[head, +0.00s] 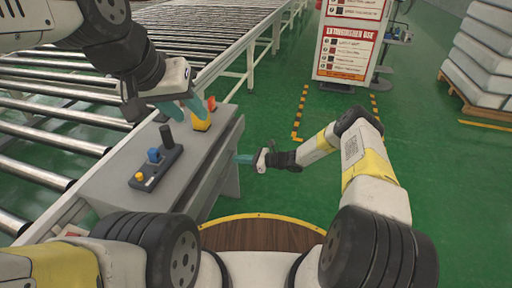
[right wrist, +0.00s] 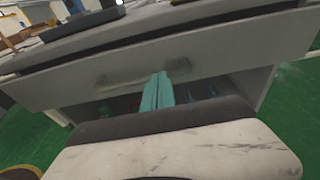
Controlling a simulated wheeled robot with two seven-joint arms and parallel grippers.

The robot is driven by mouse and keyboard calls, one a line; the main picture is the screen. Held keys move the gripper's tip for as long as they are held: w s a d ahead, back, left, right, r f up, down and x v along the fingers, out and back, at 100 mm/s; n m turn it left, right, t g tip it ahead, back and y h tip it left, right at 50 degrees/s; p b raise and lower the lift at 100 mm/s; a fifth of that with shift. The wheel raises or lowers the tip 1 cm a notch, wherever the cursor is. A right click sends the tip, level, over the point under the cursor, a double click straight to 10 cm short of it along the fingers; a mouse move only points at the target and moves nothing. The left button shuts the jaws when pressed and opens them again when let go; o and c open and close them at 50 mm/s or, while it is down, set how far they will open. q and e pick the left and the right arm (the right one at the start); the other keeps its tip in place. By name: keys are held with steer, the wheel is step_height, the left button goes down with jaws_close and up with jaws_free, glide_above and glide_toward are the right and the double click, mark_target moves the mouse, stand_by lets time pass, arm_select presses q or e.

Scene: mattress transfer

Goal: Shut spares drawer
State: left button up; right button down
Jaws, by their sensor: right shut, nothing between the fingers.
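The spares drawer shows in the right wrist view as a grey front panel (right wrist: 215,82) with a bar handle (right wrist: 115,79), under the grey cabinet's top. How far it stands out is hard to tell. My right gripper (head: 241,158) is at the cabinet's right side in the head view. Its teal fingers (right wrist: 158,90) are together and empty, in front of the panel beside the handle's right part; contact cannot be told. My left gripper (head: 190,108) is over the cabinet top, its teal fingers apart, close to a yellow item (head: 202,121).
The cabinet top (head: 112,186) carries a dark control panel (head: 155,168) with blue and yellow knobs. A red item (head: 211,104) lies near the yellow one. A roller conveyor (head: 60,100) runs behind. Green floor (head: 270,110) is clear to the right of the cabinet.

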mark_target(224, 156)
steer(key=x, duration=0.3)
steer(key=r+x, duration=0.1)
steer(key=x, duration=0.2)
steer(key=shift+r, duration=0.15)
steer(key=shift+w+a+r, duration=0.1)
steer(key=shift+a, duration=0.2)
steer(key=shift+a, duration=0.1)
